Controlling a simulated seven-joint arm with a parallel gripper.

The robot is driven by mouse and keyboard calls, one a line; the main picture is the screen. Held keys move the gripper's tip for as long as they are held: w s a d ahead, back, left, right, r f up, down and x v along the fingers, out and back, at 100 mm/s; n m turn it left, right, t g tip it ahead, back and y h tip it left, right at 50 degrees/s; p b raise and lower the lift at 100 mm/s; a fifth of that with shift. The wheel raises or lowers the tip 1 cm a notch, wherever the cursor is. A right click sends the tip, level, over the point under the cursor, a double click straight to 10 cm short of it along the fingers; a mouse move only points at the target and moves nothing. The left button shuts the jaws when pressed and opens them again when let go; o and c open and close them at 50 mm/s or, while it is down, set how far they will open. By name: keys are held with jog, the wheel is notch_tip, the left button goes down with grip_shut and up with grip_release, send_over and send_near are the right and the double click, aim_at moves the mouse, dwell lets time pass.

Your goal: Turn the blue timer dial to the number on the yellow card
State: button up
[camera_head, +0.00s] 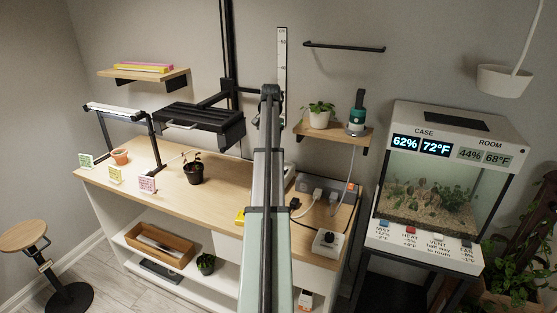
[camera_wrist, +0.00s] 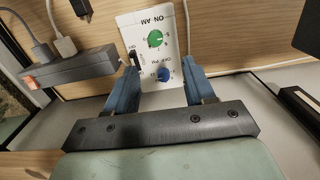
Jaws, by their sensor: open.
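The timer (camera_wrist: 150,40) is a white box, in the wrist view. It has a green dial under "ON AM" and a blue dial (camera_wrist: 164,74) by "OFF PM", both upside down here. My gripper (camera_wrist: 162,76) is open. Its two blue fingers stand on either side of the blue dial, with a gap on each side. Whether they are level with the dial or above it I cannot tell. A yellow card (camera_head: 116,175) stands on the bench in the head view, its writing too small to read. My arm hides the gripper in the head view.
A grey power strip (camera_wrist: 72,68) with plugs and cords lies beside the timer. A white box with a dark knob (camera_head: 326,243) is near the bench's right end. A potted plant (camera_head: 194,168), a green card (camera_head: 86,161) and a pink card (camera_head: 146,184) stand on the bench.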

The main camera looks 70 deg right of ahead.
jog(key=d+r+m, duration=0.3)
jog(key=d+m, duration=0.1)
jog(key=d, duration=0.3)
jog(key=shift+h, duration=0.3)
jog(key=f, duration=1.3)
jog(key=shift+s+f, duration=0.35)
jog(key=shift+f, duration=0.05)
jog(key=shift+c, duration=0.5)
grip_shut()
